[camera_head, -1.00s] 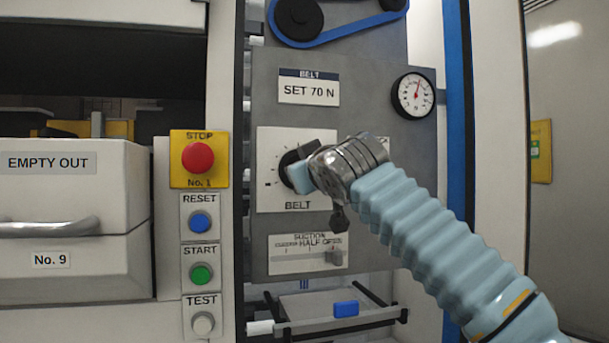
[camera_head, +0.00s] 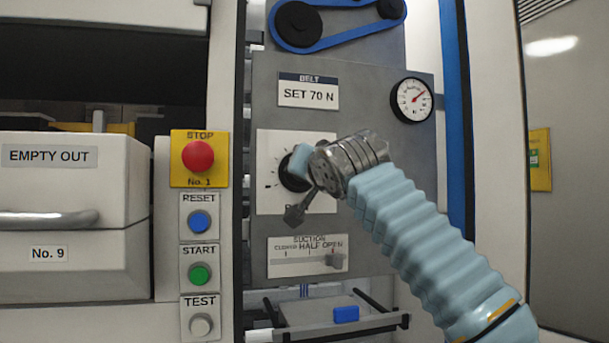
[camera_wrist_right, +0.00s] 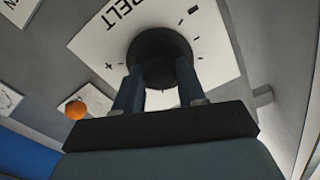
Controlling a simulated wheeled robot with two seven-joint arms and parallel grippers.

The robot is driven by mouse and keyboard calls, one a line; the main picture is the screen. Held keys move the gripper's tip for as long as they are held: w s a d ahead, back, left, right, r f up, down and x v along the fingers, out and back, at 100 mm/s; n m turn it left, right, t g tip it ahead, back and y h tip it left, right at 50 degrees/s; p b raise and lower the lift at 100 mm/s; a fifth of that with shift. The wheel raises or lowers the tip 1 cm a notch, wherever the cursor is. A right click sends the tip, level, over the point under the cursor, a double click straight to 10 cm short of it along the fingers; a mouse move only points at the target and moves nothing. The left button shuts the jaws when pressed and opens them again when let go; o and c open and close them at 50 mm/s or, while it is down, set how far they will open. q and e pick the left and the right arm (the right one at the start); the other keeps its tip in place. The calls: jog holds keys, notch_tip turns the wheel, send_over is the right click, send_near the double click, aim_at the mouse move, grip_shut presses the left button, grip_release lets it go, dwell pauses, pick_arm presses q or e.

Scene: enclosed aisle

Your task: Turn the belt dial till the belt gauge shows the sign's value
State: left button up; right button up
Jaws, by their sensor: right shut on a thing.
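The black belt dial (camera_head: 287,173) sits on a white plate on the grey panel, partly hidden by my right gripper (camera_head: 302,163). In the right wrist view the gripper's two blue fingers (camera_wrist_right: 158,88) are closed on either side of the round dial (camera_wrist_right: 160,52), against its front. The sign (camera_head: 308,93) above reads "BELT SET 70 N". The round belt gauge (camera_head: 412,100) is at the panel's upper right; its red needle points up and to the right, its figures too small to read. My left gripper is not in view.
Below the dial is a suction slider (camera_head: 334,261). At left are a red stop button (camera_head: 198,157), a blue reset button (camera_head: 200,223), a green start button (camera_head: 201,274) and a drawer (camera_head: 125,190). A blue block (camera_head: 346,314) lies on a low tray.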

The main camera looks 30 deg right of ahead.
jog(key=shift+w+f+m, duration=0.1)
jog(key=shift+f+m, duration=0.05)
jog(key=shift+m, duration=0.45)
jog(key=o, duration=1)
jog(key=shift+o, duration=0.2)
jog(key=b+v, duration=0.2)
jog(key=v, duration=1.2)
jog(key=shift+b, duration=0.3)
